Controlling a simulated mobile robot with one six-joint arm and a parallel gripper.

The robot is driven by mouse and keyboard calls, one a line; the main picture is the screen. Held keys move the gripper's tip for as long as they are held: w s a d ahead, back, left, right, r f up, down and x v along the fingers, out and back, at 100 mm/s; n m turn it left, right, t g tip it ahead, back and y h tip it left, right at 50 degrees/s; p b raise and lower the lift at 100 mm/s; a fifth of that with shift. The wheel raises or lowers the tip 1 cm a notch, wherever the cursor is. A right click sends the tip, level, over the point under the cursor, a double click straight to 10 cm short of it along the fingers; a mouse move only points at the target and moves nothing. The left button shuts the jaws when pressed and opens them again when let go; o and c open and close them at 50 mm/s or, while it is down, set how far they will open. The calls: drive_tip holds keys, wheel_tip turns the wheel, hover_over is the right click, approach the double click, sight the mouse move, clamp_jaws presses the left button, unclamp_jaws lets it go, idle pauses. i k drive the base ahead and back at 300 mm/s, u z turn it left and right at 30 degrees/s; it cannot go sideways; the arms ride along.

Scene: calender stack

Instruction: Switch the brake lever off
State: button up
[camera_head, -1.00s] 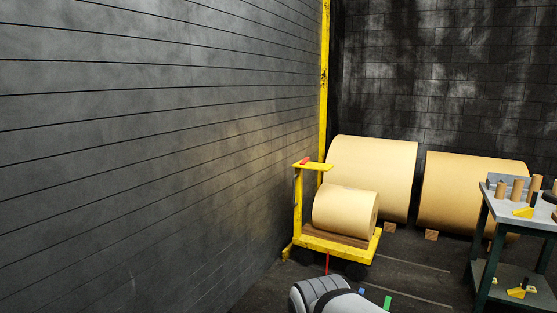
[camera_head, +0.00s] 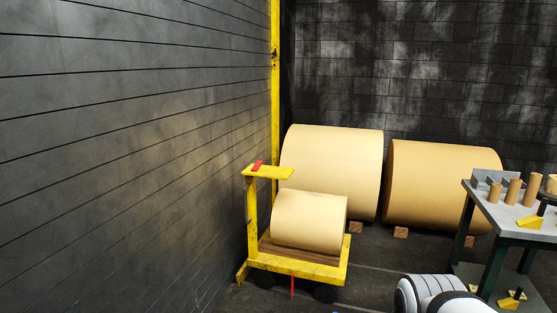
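A yellow cart (camera_head: 295,264) stands near the wall and carries a tan paper roll (camera_head: 309,221). A red lever (camera_head: 257,166) lies on the small yellow top plate of the cart's post. A thin red bar (camera_head: 292,287) hangs below the cart's front edge. I cannot tell which of the two red parts is the brake lever, or its setting. A white and grey part of my arm shows at the bottom right. My gripper is not in view.
Two large tan rolls (camera_head: 333,160) stand on wooden chocks behind the cart. A green-legged workbench (camera_head: 510,215) with several small cylinders and yellow wedges is at the right. A grey plank wall (camera_head: 110,150) runs along the left. Dark floor lies between cart and bench.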

sight(256, 167)
drive_tip(key=u, duration=0.1)
drive_tip(key=i, duration=1)
drive_tip(key=u, duration=0.35)
drive_tip(key=k, duration=0.9)
drive_tip(key=u, duration=0.15)
drive_tip(key=i, duration=0.9)
drive_tip(key=z, duration=0.65)
drive_tip(key=i, duration=1.85)
drive_tip(key=u, duration=0.5)
drive_tip(key=i, duration=0.75)
drive_tip(key=u, duration=0.65)
